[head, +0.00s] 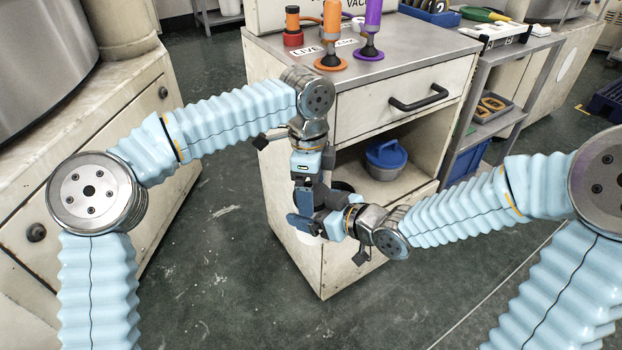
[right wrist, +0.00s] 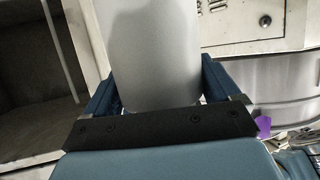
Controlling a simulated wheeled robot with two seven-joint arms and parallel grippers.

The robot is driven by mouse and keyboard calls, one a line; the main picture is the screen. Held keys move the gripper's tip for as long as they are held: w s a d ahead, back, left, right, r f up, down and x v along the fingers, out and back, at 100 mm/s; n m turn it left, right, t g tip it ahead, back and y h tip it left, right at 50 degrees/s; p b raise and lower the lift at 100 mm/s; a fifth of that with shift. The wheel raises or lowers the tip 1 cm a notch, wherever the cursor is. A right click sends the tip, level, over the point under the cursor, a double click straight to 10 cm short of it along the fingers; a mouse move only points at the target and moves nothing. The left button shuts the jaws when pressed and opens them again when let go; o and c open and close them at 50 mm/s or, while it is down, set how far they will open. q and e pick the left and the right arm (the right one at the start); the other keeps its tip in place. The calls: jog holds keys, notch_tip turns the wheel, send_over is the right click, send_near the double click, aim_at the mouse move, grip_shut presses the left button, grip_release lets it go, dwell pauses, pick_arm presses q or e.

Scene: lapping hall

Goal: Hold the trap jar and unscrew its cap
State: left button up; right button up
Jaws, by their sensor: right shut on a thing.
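The trap jar (right wrist: 150,55) is a smooth pale grey cylinder standing between the blue fingers of my right gripper (right wrist: 157,95) in the right wrist view. In the head view my right gripper (head: 317,224) is shut on it, and only a small pale part of the jar (head: 307,239) shows below the fingers. My left gripper (head: 309,192) points down just above the right one. Its fingertips overlap the dark parts there, so its opening and any contact with the cap are unclear. I cannot make out the cap.
Both grippers are in front of a cabinet (head: 412,70) with a drawer and an open shelf holding a blue lidded pot (head: 384,158). An orange-handled tool (head: 332,38) and a purple-handled tool (head: 371,32) stand on its top. Floor is clear at the front left.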

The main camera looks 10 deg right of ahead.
pick_arm(q)
jog(key=c, duration=0.9)
jog(key=n, duration=0.3)
jog(key=o, duration=1.1)
jog(key=shift+c, duration=0.2)
jog(key=shift+r, duration=0.15)
